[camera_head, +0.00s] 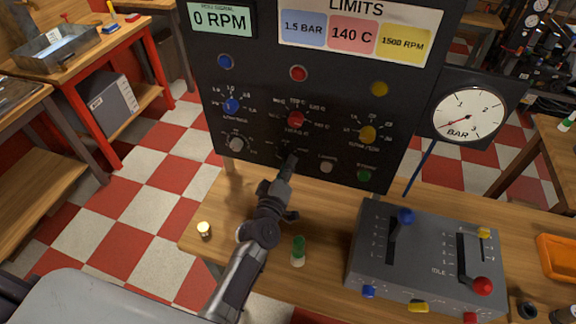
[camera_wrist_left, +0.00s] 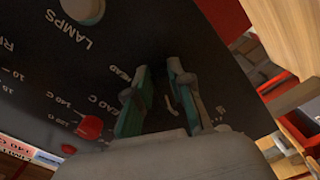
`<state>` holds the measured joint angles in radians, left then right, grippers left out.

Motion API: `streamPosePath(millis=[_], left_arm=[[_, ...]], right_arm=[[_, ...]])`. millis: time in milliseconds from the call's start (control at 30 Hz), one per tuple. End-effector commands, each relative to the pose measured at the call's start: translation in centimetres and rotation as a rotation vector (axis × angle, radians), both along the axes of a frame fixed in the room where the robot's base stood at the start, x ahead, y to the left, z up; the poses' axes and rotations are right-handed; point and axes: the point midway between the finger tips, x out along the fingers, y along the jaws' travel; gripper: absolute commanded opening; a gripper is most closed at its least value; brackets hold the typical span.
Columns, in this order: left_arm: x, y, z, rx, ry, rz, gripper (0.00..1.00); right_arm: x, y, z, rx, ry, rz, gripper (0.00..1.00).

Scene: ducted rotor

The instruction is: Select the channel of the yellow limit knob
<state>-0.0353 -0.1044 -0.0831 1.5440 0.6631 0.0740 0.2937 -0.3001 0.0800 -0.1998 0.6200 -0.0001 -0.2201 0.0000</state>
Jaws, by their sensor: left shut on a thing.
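The yellow limit knob (camera_head: 367,134) sits at the right of the middle row on the black panel (camera_head: 262,40). The limits card above it pairs yellow with 1500 RPM. My left gripper (camera_head: 289,163) is at the lower middle of the panel, over a selector with small labels around it. It is shut on the selector's knob, which the fingers mostly hide. In the left wrist view the two fingers (camera_wrist_left: 160,97) stand close to the panel, with selector labels beside them. The display (camera_head: 220,18) reads 0 RPM. My right gripper is not in view.
A blue knob (camera_head: 231,105) and a red knob (camera_head: 296,118) share the middle row. A grey knob (camera_head: 236,143) is left of my gripper; a pale button (camera_head: 327,166) and a green button (camera_head: 364,175) are right. A lever box (camera_head: 425,250) stands on the bench.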

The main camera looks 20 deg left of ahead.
Motion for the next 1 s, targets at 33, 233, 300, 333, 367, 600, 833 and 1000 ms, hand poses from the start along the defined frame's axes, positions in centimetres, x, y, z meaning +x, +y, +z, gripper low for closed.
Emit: streamPosePath(millis=[33, 233, 300, 333, 367, 600, 833, 1000], left_arm=[[-0.02, -0.03, -0.06, -0.003, 0.001, 0.0, 0.0], [-0.02, -0.02, -0.05, -0.002, 0.001, 0.0, 0.46], [-0.01, -0.02, -0.04, -0.001, 0.001, 0.0, 0.46], [-0.01, -0.02, -0.03, -0.001, 0.001, 0.0, 0.46], [-0.01, -0.02, -0.03, -0.001, 0.001, -0.001, 0.46], [0.0, -0.01, 0.0, 0.0, 0.0, 0.0, 0.46], [0.02, 0.18, -0.24, 0.133, -0.005, 0.0, 0.46], [0.03, 0.67, -0.76, 0.454, -0.015, 0.0, 0.46]], right_arm=[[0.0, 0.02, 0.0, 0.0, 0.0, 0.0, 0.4], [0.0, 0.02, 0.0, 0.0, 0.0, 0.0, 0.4], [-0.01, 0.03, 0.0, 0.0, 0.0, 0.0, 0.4], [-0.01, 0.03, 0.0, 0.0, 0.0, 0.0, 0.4], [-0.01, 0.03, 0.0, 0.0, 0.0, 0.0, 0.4], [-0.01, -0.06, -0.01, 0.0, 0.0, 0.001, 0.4], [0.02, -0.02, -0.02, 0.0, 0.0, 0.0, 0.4], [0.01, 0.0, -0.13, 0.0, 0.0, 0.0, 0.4]])
